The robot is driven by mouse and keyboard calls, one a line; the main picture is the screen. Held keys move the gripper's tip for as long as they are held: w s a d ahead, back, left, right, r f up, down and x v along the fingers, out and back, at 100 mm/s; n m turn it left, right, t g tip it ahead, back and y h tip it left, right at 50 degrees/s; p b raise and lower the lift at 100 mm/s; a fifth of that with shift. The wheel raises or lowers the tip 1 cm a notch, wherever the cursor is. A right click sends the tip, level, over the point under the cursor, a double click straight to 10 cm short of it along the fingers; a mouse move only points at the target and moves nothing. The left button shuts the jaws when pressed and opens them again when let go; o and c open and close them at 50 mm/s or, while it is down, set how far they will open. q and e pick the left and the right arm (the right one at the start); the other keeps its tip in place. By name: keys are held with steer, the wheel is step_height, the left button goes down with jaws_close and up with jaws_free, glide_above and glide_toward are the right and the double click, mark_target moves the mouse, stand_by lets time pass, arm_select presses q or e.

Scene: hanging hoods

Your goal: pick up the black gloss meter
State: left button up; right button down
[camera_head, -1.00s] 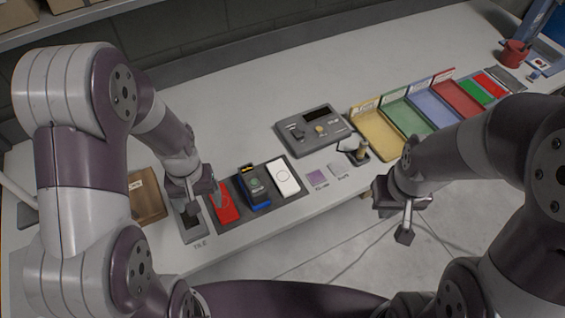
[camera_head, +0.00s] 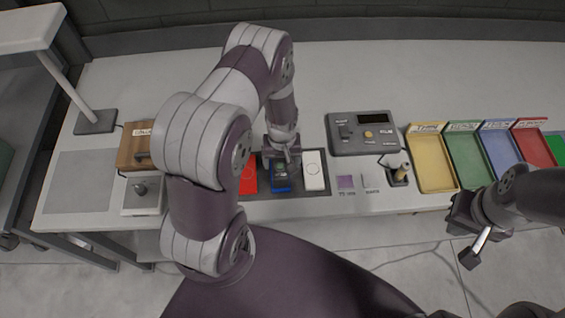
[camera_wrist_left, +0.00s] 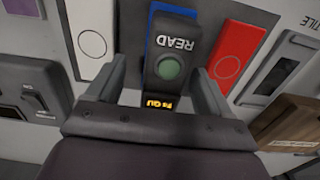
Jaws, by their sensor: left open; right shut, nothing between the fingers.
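The black gloss meter (camera_wrist_left: 172,62) is in the left wrist view, with a READ label, a round green button and a lit orange display. It lies on a blue block or base (camera_wrist_left: 158,16), which also shows in the head view (camera_head: 281,181). My left gripper (camera_wrist_left: 160,88) is open, with one finger on each side of the meter; contact cannot be told. In the head view my left gripper (camera_head: 283,155) is over the meter and mostly hides it. My right gripper (camera_head: 471,257) is shut and empty, out past the table's front edge.
A red slab (camera_head: 248,178) and a white slab (camera_head: 314,171) flank the meter closely on the dark mat. A grey panel device (camera_head: 362,133) stands behind to the right, with coloured trays (camera_head: 432,165) beyond. A wooden box (camera_head: 134,148) is at left.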

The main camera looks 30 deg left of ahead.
mark_target(279, 163)
arm_select(q)
steer(key=f, duration=0.3)
steer(key=shift+s+a+f+p, duration=0.25)
steer(key=shift+s+a+p, duration=0.05)
steer(key=shift+s, duration=0.05)
steer(key=shift+f, duration=0.1)
arm_select(e)
steer(key=shift+s+a+r, duration=0.15)
steer(key=shift+a+r, duration=0.05)
steer(key=shift+r, duration=0.25)
steer(key=shift+s+a+r, duration=0.15)
steer(key=shift+a+r, duration=0.05)
steer(key=shift+r, duration=0.2)
arm_select(q)
steer(key=shift+w+d, duration=0.1)
steer(key=c, duration=1.4)
